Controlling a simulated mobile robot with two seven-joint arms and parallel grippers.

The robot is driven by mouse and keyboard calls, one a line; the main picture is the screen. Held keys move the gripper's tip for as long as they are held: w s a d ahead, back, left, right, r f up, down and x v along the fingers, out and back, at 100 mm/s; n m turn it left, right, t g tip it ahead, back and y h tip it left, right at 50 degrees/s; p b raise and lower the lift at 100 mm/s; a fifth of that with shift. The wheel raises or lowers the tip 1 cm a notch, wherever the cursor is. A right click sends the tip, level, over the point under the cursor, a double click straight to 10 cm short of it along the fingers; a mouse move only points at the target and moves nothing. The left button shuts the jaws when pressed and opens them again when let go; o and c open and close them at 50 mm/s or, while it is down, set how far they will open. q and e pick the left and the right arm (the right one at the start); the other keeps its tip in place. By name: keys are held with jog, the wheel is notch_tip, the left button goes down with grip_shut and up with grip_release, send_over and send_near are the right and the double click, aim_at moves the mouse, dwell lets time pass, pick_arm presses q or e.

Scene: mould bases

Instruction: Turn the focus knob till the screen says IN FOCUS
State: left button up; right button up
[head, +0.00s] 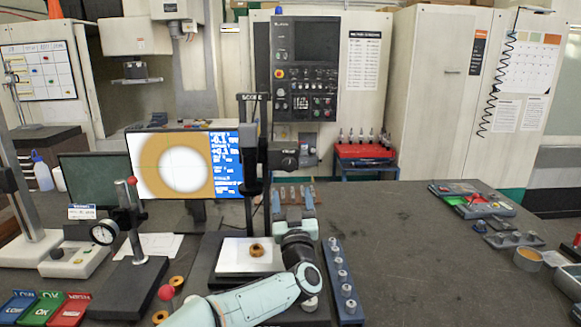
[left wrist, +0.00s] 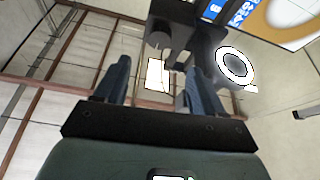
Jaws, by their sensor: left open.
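The dark focus knob (head: 290,161) sticks out on the right side of the scope column (head: 253,130). The screen (head: 172,165) shows a soft, blurred orange ring with a white middle; its blue side panel carries small figures, and I cannot read IN FOCUS there. A brown ring-shaped part (head: 257,250) lies on the white stage (head: 235,262). My left gripper (head: 292,196) is open, pointing up just below the knob, apart from it. In the left wrist view the knob (left wrist: 159,36) shows beyond the fingertips (left wrist: 160,75), beside the bright ring light (left wrist: 235,67). My right gripper is out of view.
A dial gauge stand (head: 130,240) stands left of the scope. A blue rack of pins (head: 342,285) lies close to the right of my arm. The dark tabletop (head: 420,260) is clear further right, up to several small parts and trays.

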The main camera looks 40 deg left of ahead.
aim_at(289, 166)
pick_arm(q)
jog(key=p+x, duration=0.4)
jog(key=x, duration=0.5)
jog(key=shift+w+a+r, duration=0.15)
jog(key=shift+w, duration=0.15)
jog(key=shift+w+a, duration=0.3)
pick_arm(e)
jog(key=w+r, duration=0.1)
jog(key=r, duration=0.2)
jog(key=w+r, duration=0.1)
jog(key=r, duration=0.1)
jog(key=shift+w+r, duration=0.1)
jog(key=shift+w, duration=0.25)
pick_arm(q)
jog(key=shift+s, duration=0.1)
